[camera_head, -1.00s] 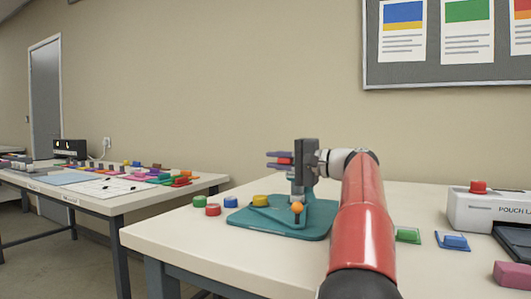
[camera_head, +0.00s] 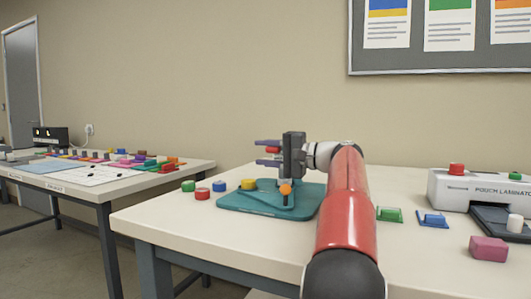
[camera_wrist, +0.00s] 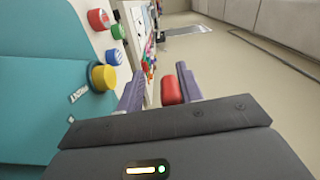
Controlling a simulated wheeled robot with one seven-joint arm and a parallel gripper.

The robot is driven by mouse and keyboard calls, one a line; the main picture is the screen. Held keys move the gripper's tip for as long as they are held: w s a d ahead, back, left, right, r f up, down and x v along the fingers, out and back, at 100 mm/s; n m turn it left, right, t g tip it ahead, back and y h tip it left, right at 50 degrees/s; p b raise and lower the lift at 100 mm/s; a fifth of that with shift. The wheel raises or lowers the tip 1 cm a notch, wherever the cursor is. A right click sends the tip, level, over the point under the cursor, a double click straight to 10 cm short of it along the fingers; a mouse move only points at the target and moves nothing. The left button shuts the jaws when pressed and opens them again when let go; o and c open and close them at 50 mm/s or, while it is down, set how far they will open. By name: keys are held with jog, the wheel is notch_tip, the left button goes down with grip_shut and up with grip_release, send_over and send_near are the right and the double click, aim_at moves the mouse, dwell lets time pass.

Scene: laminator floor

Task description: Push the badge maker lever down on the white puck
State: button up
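The badge maker (camera_head: 240,203) has a teal base on the near white table. An orange ball knob (camera_head: 285,190), seemingly on its lever, stands above the base. My gripper (camera_head: 268,153) is above the base, its fingers pointing left and apart. A small white cylinder (camera_head: 515,222) stands by the laminator at the right. No white puck shows on the badge maker; my gripper and wrist hide part of it.
Yellow (camera_head: 248,184), blue (camera_head: 219,186), red (camera_head: 202,194) and green (camera_head: 188,186) pucks are at the left of the badge maker. Green (camera_head: 389,214) and blue (camera_head: 433,219) pieces, a pink block (camera_head: 489,248) and a pouch laminator (camera_head: 450,190) are at the right.

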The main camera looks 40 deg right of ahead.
jog(key=v, duration=0.8)
dwell(0.8)
